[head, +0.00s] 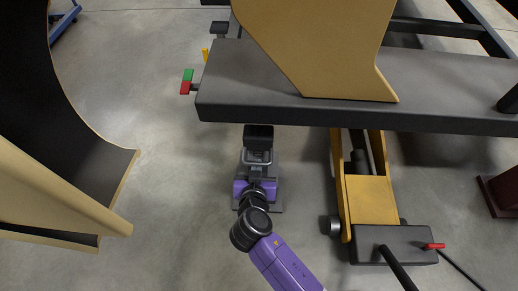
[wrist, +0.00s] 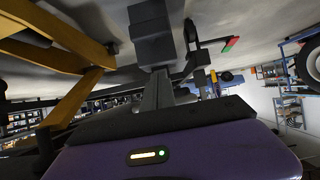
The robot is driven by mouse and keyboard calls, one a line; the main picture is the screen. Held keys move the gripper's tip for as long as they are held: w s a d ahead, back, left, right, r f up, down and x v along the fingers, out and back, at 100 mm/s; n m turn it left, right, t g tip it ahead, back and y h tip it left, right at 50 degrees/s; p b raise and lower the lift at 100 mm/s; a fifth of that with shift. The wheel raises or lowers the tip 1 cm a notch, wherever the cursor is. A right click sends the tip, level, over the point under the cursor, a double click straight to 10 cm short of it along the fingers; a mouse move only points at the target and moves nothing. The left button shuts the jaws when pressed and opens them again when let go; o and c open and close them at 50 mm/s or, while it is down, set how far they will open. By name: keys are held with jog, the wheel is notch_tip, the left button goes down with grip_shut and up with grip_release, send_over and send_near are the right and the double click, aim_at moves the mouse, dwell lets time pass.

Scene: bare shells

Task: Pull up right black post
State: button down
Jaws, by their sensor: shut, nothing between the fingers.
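A short black post (head: 509,100) stands on the right end of the dark grey platform, partly cut off by the picture edge. I cannot tell for sure whether it is the task's post. My gripper (head: 258,133) is at the platform's front edge, left of centre, far to the left of that post. It is shut and empty. In the wrist view, my gripper (wrist: 155,75) points up the picture and no black post can be made out clearly there.
The dark platform (head: 250,88) carries a large tan curved shell (head: 325,40). Another tan shell (head: 60,190) stands at left. A yellow lift frame (head: 368,200) with a black handle (head: 396,268) is right of my arm. Red and green blocks (head: 187,82) stick out at the platform's left.

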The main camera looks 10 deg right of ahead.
jog(key=shift+w+r+p, duration=0.1)
jog(key=shift+r+p, duration=3.05)
jog(key=shift+r, duration=1.15)
jog(key=shift+f+b, duration=1.3)
jog(key=shift+f, duration=0.1)
jog(key=s+a, duration=0.1)
jog(key=s, duration=0.8)
jog(key=shift+a, duration=0.35)
jog(key=shift+s, duration=0.1)
